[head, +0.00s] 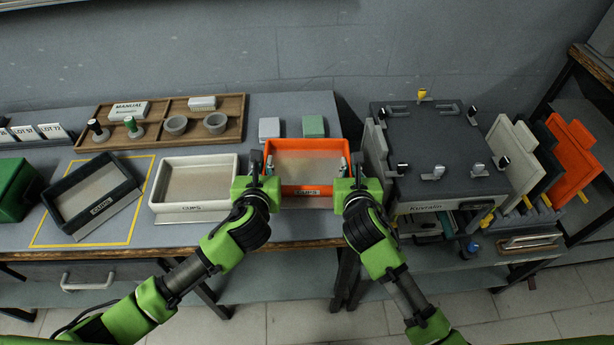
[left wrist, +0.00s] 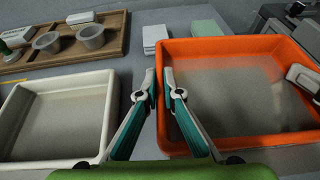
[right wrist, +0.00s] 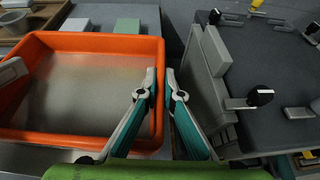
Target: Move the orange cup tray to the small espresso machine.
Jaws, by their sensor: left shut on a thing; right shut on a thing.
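The orange cup tray (head: 310,150) is on the bench, at its right end, with a "CUPS" label on its front and nothing in it. My left gripper (head: 262,172) is shut on its left wall; that wall passes between the fingers in the left wrist view (left wrist: 160,82). My right gripper (head: 352,172) is shut on its right wall, as the right wrist view (right wrist: 161,82) also shows. The small espresso machine (head: 435,150), a dark grey box labelled "Kuvralin", stands right of the tray. Whether the tray touches the bench is hard to tell.
A white cup tray (head: 192,185) stands just left of the orange one. A dark tray (head: 92,197) sits tilted in a yellow outline. A wooden organizer (head: 165,122) and two small blocks (head: 313,126) lie behind. Panels (head: 573,160) stand right of the machine.

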